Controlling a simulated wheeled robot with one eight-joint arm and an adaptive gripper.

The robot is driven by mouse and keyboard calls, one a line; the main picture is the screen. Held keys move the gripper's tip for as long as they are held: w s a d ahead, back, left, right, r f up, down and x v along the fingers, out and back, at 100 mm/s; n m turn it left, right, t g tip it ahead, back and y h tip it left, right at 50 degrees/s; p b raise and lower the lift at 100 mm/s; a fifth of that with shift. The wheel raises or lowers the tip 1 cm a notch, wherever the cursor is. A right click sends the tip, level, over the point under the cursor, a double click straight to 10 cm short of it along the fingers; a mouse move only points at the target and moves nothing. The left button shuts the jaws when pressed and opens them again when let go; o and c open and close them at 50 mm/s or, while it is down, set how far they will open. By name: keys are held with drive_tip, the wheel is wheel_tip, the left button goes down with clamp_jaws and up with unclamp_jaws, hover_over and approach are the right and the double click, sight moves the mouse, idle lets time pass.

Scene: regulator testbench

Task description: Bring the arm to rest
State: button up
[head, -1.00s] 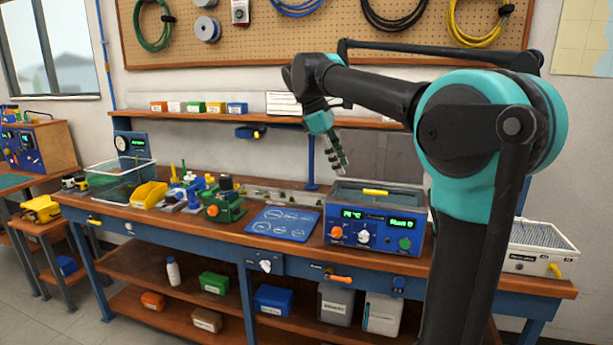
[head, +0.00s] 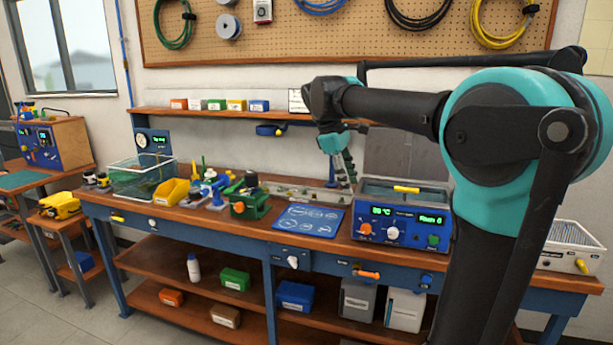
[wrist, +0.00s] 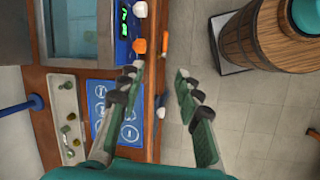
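My gripper (head: 343,170) hangs from my bent arm above the workbench (head: 130,215), in front of the shelf and left of the blue heater bath (head: 400,228). In the wrist view my gripper (wrist: 158,88) has its two fingers spread apart with nothing between them. The bench's front edge and the floor show below the fingers there. The blue mat (head: 308,219) with printed outlines lies on the bench; it also shows in the wrist view (wrist: 128,125).
A yellow bin (head: 171,192), a green vise-like fixture (head: 248,202) and a clear tank (head: 140,178) stand on the bench's left half. A white rack (head: 575,245) stands at the right end. A wooden barrel (wrist: 262,35) stands on the floor in the wrist view.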

drive_tip(key=s+d+f+m+t+y, duration=0.1)
drive_tip(key=s+f+m, duration=0.3)
drive_tip(key=f, duration=0.6)
drive_tip(key=s+d+f+m+t+y, duration=0.1)
drive_tip(key=s+d+f+m, duration=0.3)
drive_tip(key=s+f, duration=0.5)
drive_tip(key=s+d+f+m+t+y, duration=0.1)
drive_tip(key=s+f+m, duration=0.3)
drive_tip(key=f, duration=0.9)
drive_tip(key=s+d+y, duration=0.1)
drive_tip(key=s, duration=0.2)
drive_tip(key=shift+s+d, duration=0.2)
drive_tip(key=shift+s, duration=0.05)
drive_tip(key=shift+c, duration=0.3)
